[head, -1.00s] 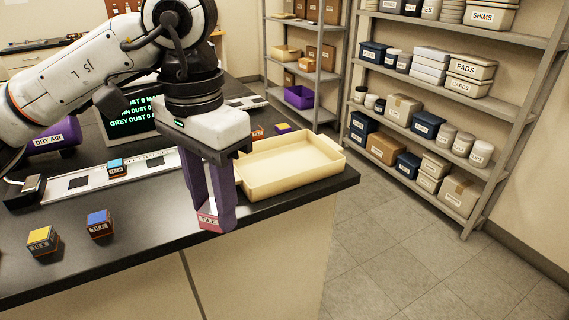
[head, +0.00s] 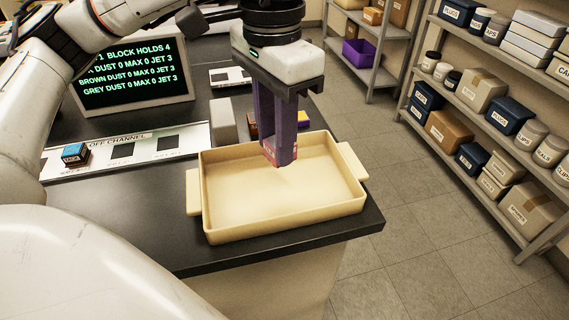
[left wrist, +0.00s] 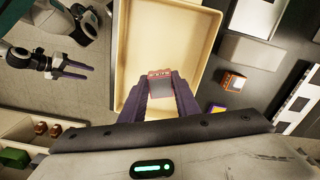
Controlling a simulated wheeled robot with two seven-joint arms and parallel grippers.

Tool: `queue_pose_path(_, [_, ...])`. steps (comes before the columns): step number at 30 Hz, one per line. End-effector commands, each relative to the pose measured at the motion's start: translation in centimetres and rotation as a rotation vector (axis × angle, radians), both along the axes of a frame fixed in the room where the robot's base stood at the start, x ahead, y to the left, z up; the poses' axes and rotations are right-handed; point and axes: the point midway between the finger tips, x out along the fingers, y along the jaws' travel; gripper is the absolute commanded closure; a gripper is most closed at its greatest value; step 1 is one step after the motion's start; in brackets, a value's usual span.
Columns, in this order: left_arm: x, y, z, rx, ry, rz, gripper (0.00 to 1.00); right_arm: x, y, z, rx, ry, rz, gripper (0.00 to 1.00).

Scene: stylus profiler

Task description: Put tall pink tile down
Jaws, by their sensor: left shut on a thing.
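The tall pink tile (head: 281,161) is between the fingertips of my left gripper (head: 278,150), over the inside of the cream tray (head: 225,231). In the left wrist view the tile (left wrist: 159,74) shows a pink labelled face and a grey face between the purple fingers (left wrist: 160,92), with the tray (left wrist: 123,60) around it. The fingers hide part of the tile. I cannot tell whether its lower end touches the tray floor. My right gripper (left wrist: 86,72) shows at the left of the left wrist view, its two fingers apart and empty.
A grey block (head: 222,120) and small orange and yellow-purple blocks stand behind the tray. A blue-topped block (head: 75,154) sits on the white channel strip (head: 180,142), before a screen (head: 135,75). The tray is otherwise empty. The black bench edge lies close in front.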

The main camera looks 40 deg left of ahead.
Motion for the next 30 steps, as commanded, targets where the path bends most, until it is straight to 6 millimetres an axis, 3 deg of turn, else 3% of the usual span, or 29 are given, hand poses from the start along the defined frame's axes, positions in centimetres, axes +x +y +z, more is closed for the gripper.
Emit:
queue_pose_path(3, [0.0,0.0,-1.9,0.0,0.001,0.0,1.0,-0.3,0.1,-0.3,-0.001,0.009,0.002,0.53])
queue_pose_path(8, [0.0,0.0,-3.0,0.0,0.001,0.0,1.0,-0.3,0.1,-0.3,0.0,0.009,0.003,0.53])
queue_pose_path(15, [0.0,0.0,-6.1,-0.001,0.001,0.0,1.0,-0.2,0.2,-0.3,0.0,0.006,0.003,0.53])
queue_pose_path(26, [0.0,0.0,-6.8,-0.001,-0.001,0.0,1.0,0.3,0.2,-0.3,0.003,-0.008,0.003,0.53])
queue_pose_path(27, [0.0,0.0,-6.7,-0.001,-0.001,0.0,0.68,0.3,0.2,-0.2,0.003,-0.009,0.004,0.53])
queue_pose_path(30, [0.0,0.0,-6.6,-0.001,-0.001,0.0,0.51,0.3,0.2,-0.1,0.003,-0.008,0.004,0.53])
